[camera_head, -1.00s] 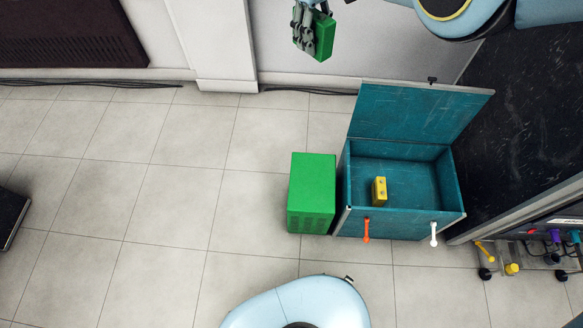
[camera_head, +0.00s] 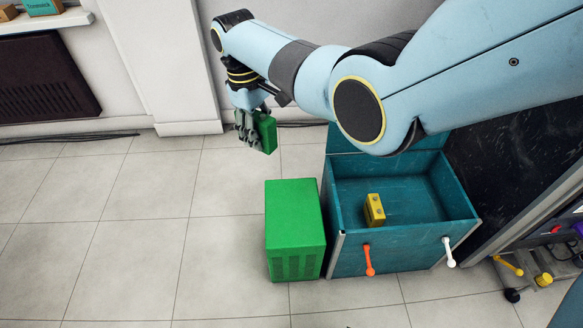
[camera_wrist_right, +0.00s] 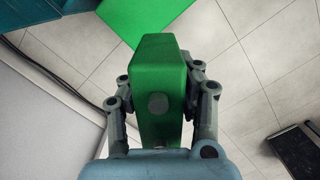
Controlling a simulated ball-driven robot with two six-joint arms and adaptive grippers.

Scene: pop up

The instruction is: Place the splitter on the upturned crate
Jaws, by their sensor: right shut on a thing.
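My right gripper (camera_head: 252,136) is shut on a small green block, which I take as the splitter (camera_head: 268,134). In the right wrist view the splitter (camera_wrist_right: 160,65) sits between the fingers of the right gripper (camera_wrist_right: 158,92), with a round dark knob on its near face. A larger bright green box, the upturned crate (camera_head: 294,215), stands on the floor with a flat, bare top and slotted lower sides. The held splitter appears above and beyond it in the head view, apart from it. The crate (camera_wrist_right: 140,15) also shows in the wrist view. My left gripper is not in view.
A teal open box (camera_head: 395,195) stands just right of the crate, with a yellow block (camera_head: 374,210) inside and orange and white handles in front. My right arm covers most of its raised lid. Tiled floor (camera_head: 130,230) left of the crate is clear.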

